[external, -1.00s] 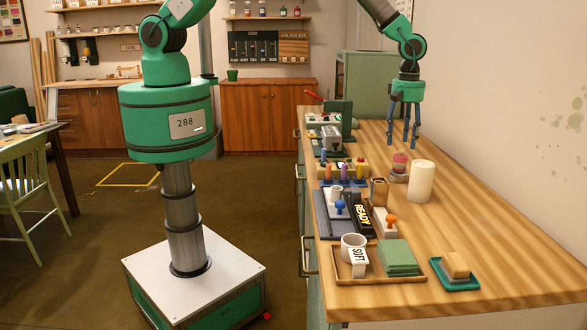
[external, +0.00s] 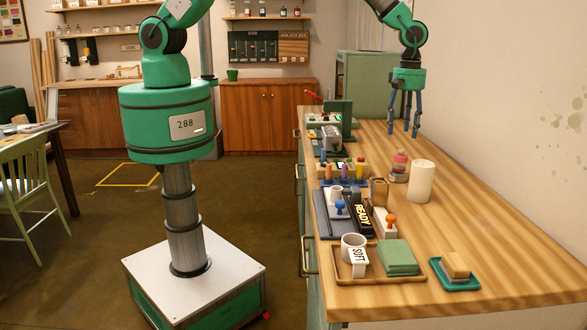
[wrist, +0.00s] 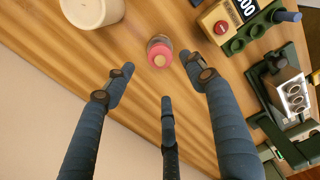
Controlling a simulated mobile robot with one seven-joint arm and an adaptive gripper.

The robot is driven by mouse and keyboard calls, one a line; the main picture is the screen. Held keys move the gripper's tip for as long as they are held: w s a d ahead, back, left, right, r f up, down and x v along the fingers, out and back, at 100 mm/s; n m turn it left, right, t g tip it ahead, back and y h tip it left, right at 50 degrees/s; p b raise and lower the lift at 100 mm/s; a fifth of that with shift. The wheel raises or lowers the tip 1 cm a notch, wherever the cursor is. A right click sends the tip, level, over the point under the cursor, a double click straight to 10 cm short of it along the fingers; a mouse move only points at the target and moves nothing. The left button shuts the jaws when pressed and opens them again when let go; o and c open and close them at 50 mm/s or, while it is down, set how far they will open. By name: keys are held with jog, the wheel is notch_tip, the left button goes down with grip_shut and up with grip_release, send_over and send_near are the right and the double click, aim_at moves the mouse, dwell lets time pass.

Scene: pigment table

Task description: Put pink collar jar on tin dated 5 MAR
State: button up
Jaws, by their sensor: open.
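The pink collar jar (external: 399,159) stands upright on the wooden table, left of the white candle-like cylinder. In the wrist view the jar (wrist: 159,56) shows from above, with a pink ring and a pale top. My gripper (external: 405,131) points down with its blue fingers spread, empty, above and beyond the jar and apart from it. In the wrist view the fingertips (wrist: 160,84) are below the jar in the picture.
A cream cylinder (external: 420,181) stands close to the right of the jar. Bare table lies right of the cylinder.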

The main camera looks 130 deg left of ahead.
dwell(0.3)
jog(key=s+d+r+m, duration=0.1)
jog(key=d+r+m, duration=0.1)
jog(key=d+r, duration=0.35)
jog(key=s+d+r+m+t, duration=0.1)
jog(key=d+r+m, duration=0.15)
jog(key=r, duration=0.55)
jog(key=s+d+r+m, duration=0.1)
jog(key=d+r+m, duration=0.1)
jog(key=d+r, duration=0.4)
jog(key=s+d+r+m+t, duration=0.1)
jog(key=s+d+r+m, duration=0.3)
jog(key=r, duration=0.4)
jog(key=s+d+r+m+t, duration=0.1)
jog(key=s+d+r+m, duration=0.1)
jog(key=s+d+r, duration=0.45)
jog(key=s+d+r+m+t, duration=0.1)
jog(key=s+d+r+m, duration=0.7)
jog(key=s+d, duration=0.4)
jog(key=s+d+m, duration=0.2)
jog(key=s+m, duration=0.1)
jog(key=s, duration=0.6)
jog(key=s+d+m+t, duration=0.1)
jog(key=s+d+m, duration=0.2)
jog(key=s, duration=0.5)
jog(key=shift+s+d+t, duration=0.3)
jog(key=shift+s, duration=0.1)
jog(key=shift+r+m, duration=0.1)
jog(key=shift+m, duration=0.15)
